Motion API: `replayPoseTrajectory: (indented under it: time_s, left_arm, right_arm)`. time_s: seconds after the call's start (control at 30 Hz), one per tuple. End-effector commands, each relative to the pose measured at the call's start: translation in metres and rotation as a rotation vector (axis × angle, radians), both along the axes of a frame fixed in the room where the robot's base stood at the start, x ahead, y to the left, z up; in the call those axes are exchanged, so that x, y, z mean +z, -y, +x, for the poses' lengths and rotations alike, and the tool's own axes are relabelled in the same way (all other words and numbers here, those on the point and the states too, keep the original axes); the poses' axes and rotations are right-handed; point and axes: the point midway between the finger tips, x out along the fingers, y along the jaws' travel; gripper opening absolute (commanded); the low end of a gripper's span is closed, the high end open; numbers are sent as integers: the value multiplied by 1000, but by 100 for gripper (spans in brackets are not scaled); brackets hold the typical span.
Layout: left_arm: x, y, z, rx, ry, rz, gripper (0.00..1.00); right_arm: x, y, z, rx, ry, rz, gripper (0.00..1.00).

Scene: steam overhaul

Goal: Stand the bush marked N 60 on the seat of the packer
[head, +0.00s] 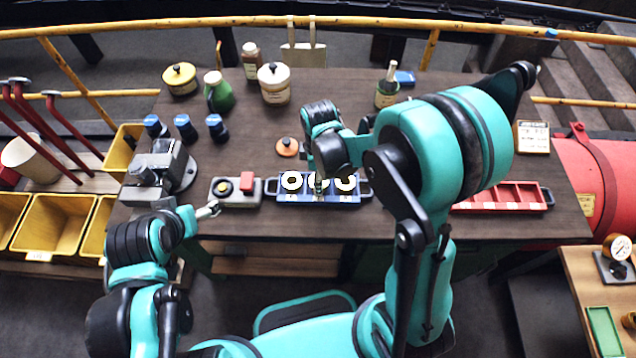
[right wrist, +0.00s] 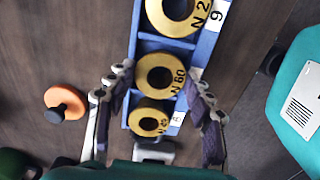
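In the right wrist view the brass-yellow bush marked N 60 (right wrist: 161,76) lies in the middle compartment of a blue tray (right wrist: 152,44). A bush marked N 2, its further marking cut off (right wrist: 176,10), and a smaller bush (right wrist: 149,119) lie on either side. My right gripper (right wrist: 160,70) is open over the tray, one finger on each side of N 60; contact cannot be told. In the head view this gripper (head: 318,182) partly hides the middle bush. My left gripper (head: 208,210) is at the bench's front edge, its opening unclear. A grey metal fixture (head: 158,172), possibly the packer, stands at left.
A control box (head: 237,191) with red and yellow buttons sits left of the blue tray. An orange disc with a black knob (head: 287,147) lies behind it. A red tray (head: 505,197) is at right. Blue-topped items (head: 184,128) and bottles stand farther back.

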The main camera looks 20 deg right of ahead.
Motion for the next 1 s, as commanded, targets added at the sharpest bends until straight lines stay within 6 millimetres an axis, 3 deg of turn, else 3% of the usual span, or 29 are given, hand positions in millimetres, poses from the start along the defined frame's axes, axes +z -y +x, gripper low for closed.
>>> replayPoseTrajectory:
  time_s: [0.23,0.8,1.0]
  left_arm:
    - [4,0,0,0,0,0,80]
    - [28,0,0,0,0,0,80]
    - [28,0,0,0,0,0,80]
  right_arm:
    - [5,0,0,0,0,0,12]
    - [39,0,0,0,0,0,12]
    - [40,0,0,0,0,0,12]
